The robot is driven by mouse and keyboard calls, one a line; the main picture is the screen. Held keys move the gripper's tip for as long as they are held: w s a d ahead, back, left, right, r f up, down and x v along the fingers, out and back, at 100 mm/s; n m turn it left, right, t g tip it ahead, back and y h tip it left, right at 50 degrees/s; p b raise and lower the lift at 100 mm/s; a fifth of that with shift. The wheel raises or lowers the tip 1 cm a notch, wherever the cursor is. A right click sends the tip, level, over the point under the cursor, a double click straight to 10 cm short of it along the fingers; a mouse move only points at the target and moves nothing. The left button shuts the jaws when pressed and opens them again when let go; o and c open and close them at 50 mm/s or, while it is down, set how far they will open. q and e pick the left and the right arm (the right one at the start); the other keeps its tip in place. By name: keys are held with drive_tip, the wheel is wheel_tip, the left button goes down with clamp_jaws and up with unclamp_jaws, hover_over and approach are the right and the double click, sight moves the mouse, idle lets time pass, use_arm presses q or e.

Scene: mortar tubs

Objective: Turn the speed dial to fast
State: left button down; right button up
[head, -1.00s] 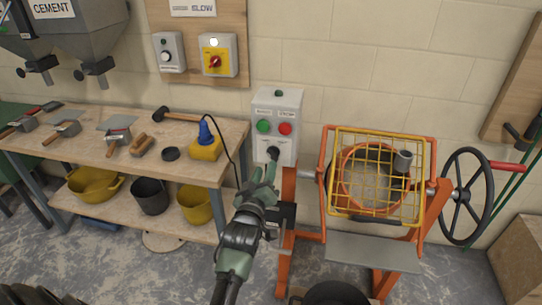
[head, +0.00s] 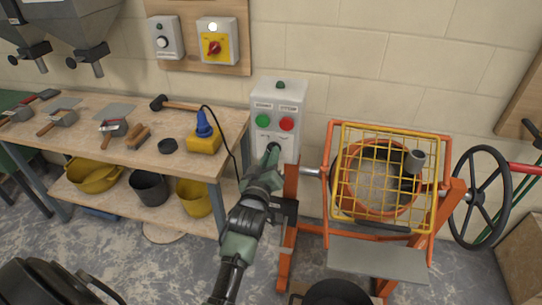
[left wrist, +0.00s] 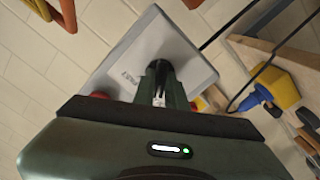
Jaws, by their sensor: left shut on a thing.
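The grey control box (head: 277,100) is mounted beside the mixer, with a green button (head: 262,121) and a red button (head: 286,124). The speed dial on its lower front is hidden behind my left gripper (head: 272,152). The gripper is shut on the dial, its fingers against the box's face. In the left wrist view the fingers (left wrist: 160,82) meet the pale box face (left wrist: 180,52), with small lettering that seems to read FAST to their left. The dial's pointer is hidden, so I cannot tell its setting. My right gripper is out of view.
The orange mixer (head: 443,230) with a yellow grid guard stands right of the box, with a black handwheel (head: 480,197) beyond. A workbench (head: 225,132) with tools and a blue-and-yellow device (head: 205,140) is on the left. A black tub (head: 335,293) is at the bottom.

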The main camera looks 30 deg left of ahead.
use_arm(q)
drive_tip(key=m+p, duration=0.2)
drive_tip(key=m, duration=1.1)
drive_tip(key=shift+m+p, duration=0.4)
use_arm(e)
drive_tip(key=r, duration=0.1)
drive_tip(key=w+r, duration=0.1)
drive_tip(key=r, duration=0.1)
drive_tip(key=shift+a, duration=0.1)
use_arm(q)
drive_tip(key=shift+m, duration=0.3)
drive_tip(key=c, duration=1.4)
unclamp_jaws()
drive_tip(key=shift+c, duration=0.2)
drive_tip(key=b+v, duration=0.1)
drive_tip(key=v, duration=0.6)
drive_tip(key=shift+s+d+b, duration=0.15)
drive_tip(key=shift+s+b, duration=0.2)
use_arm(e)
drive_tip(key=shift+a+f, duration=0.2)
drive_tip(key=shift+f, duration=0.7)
